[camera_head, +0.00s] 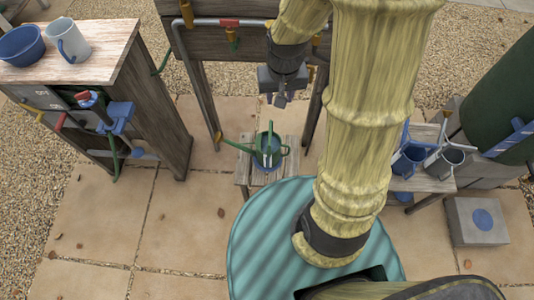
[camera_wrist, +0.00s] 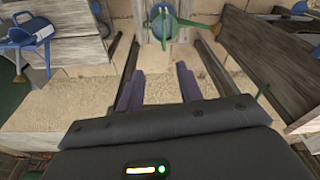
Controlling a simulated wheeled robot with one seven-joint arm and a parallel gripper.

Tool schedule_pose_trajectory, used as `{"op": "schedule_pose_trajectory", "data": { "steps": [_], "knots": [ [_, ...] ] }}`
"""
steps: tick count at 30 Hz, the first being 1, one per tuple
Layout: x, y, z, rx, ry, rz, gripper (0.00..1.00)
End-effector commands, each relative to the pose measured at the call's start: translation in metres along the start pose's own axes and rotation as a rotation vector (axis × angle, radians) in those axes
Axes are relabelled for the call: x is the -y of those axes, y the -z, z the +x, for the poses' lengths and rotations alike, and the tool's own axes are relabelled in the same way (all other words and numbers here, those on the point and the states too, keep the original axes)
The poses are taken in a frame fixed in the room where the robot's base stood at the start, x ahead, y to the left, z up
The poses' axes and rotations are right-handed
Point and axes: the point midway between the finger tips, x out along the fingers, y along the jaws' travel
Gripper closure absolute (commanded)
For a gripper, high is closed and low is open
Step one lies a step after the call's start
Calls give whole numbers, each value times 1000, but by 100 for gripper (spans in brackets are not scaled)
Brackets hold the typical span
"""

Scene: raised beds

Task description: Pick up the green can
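The green can (camera_head: 277,151) is a watering can with a long spout pointing left. It stands on a small wooden stool (camera_head: 243,172) on the paving. A blue shape shows at its middle, and it also appears at the top of the wrist view (camera_wrist: 174,21). My gripper (camera_head: 276,99) hangs in front of the wooden frame, above and apart from the can. In the wrist view its two fingers (camera_wrist: 159,88) are spread with nothing between them.
A wooden cabinet (camera_head: 120,50) at left holds a blue bowl (camera_head: 22,45) and a pale mug (camera_head: 70,40). A wooden frame with a pipe and taps (camera_head: 229,24) stands behind the stool. Paving at front left is clear.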

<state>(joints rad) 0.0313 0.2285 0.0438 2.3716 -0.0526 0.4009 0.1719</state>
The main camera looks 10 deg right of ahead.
Motion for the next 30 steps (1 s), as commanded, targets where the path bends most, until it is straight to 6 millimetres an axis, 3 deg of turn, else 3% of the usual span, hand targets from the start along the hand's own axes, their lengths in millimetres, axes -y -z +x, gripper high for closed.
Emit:
{"op": "schedule_pose_trajectory", "data": {
  "steps": [1,3,6,10,14,25,30],
  "knots": [
    [1,9,34,26,-3,25,64],
    [4,22,64,55,-7,64,64],
    [6,38,106,93,-13,118,64],
    [9,51,144,126,-18,173,64],
    [10,56,158,141,-21,198,64],
    [10,56,160,142,-21,199,64],
    [10,53,181,144,-22,198,64]
  ]
}}
